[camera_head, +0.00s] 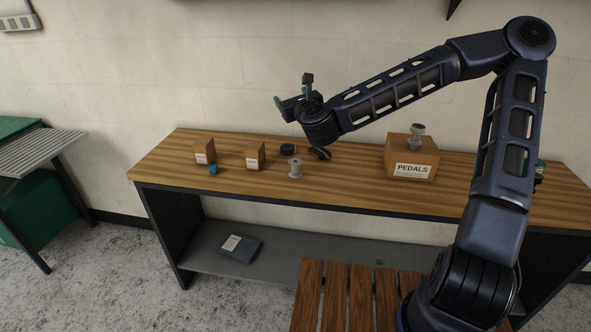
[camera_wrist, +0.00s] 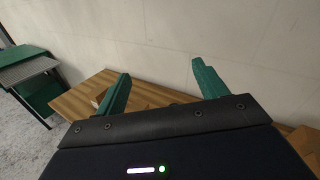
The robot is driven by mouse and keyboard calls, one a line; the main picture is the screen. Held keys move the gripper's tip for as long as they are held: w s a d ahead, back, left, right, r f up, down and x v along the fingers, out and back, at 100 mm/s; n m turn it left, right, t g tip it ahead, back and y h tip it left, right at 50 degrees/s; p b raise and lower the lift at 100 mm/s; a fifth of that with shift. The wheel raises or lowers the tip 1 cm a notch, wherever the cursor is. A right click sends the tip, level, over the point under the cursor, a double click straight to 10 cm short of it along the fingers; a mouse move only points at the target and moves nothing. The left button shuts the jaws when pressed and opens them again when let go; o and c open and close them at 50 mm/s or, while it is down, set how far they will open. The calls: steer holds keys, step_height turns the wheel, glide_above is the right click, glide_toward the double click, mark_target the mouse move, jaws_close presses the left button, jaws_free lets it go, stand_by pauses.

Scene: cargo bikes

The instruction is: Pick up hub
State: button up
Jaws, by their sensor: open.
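A grey spool-shaped hub (camera_head: 295,168) stands upright on the wooden workbench, left of the middle in the head view. A second similar grey hub (camera_head: 417,133) sits on top of the cardboard box labelled PEDALS (camera_head: 412,171). My gripper (camera_head: 291,101) is raised above the bench, over and behind the first hub, and touches nothing. In the wrist view its two green fingers (camera_wrist: 160,88) are spread wide apart with nothing between them. Neither hub can be made out in the wrist view.
The workbench (camera_head: 330,193) also carries two small cardboard boxes (camera_head: 203,151) (camera_head: 255,155), a blue round item (camera_head: 213,170) and a black round item (camera_head: 287,149). A grey box (camera_head: 240,248) lies on the lower shelf. A slatted wooden surface (camera_head: 345,295) is in front. The wall is close behind.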

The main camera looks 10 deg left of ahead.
steer(key=shift+d+r+m+h, duration=0.6)
steer(key=shift+d+r+m, duration=0.7)
steer(key=shift+m, duration=0.4)
steer(key=t, duration=0.1)
glide_toward(295, 159)
steer(key=shift+s, duration=0.45)
steer(key=shift+w+a+f, duration=0.1)
steer(key=shift+w+f, duration=0.1)
steer(key=x, duration=1)
steer(key=shift+w+r, duration=0.15)
steer(key=shift+w, duration=0.1)
steer(key=shift+c, duration=0.2)
steer(key=c, duration=1.1)
